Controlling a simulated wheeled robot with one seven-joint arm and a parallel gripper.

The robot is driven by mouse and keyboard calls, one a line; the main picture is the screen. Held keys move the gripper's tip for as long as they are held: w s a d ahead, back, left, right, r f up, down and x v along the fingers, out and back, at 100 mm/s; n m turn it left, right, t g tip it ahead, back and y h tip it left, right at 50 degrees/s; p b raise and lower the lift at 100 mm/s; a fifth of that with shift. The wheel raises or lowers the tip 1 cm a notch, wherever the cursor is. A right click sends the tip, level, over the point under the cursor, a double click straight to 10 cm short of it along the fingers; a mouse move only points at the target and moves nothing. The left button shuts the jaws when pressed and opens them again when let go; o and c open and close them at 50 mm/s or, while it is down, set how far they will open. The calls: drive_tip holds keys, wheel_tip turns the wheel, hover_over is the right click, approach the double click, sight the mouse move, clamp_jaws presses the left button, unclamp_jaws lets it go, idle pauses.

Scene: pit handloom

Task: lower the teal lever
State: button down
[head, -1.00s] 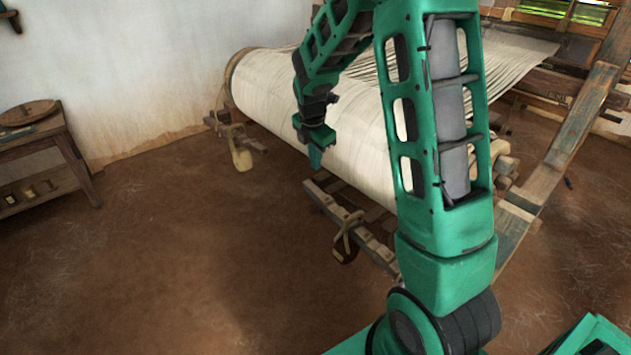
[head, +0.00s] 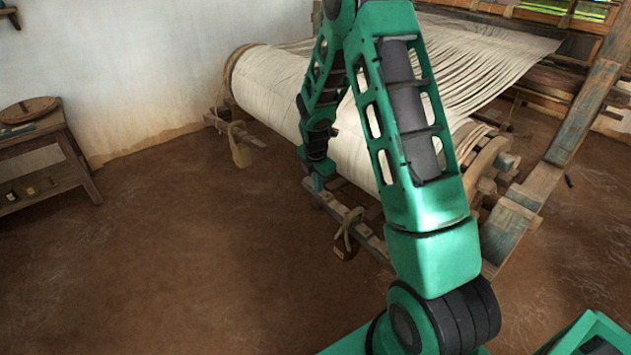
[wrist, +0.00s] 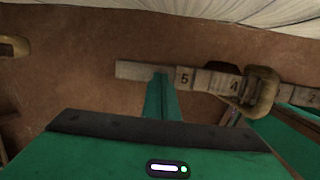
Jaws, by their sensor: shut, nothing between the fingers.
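A weathered wooden lever arm (head: 372,240) sticks out low from the near side of the loom; no clear teal paint shows on it, so I cannot be sure it is the teal lever. In the wrist view it is a pale bar (wrist: 133,71) marked with numbers, with a tan ring-shaped weight (wrist: 262,92) around it. My gripper (head: 317,184) is shut and empty at the lever's free end. In the wrist view its fingertips (wrist: 160,76) overlap the bar's edge left of the "5". I cannot tell whether they touch it.
The cloth-wrapped beam (head: 280,92) lies just behind the lever. A second wooden arm with a hanging weight (head: 241,150) stands at the beam's left end. A wooden table (head: 48,130) is at the far left. The brown floor in front is clear.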

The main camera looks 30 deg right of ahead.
idle(0.3)
wheel_tip(320, 180, down, 9)
drive_tip(key=g, duration=0.1)
drive_tip(key=shift+w+a+r+g, duration=0.15)
drive_tip(key=shift+w+g, duration=0.2)
drive_tip(key=shift+g, duration=0.05)
drive_tip(key=shift+r, duration=0.1)
wheel_tip(320, 180, up, 14)
drive_tip(key=a, duration=0.2)
drive_tip(key=shift+a+r, duration=0.25)
drive_tip(key=shift+a, duration=0.05)
idle(0.3)
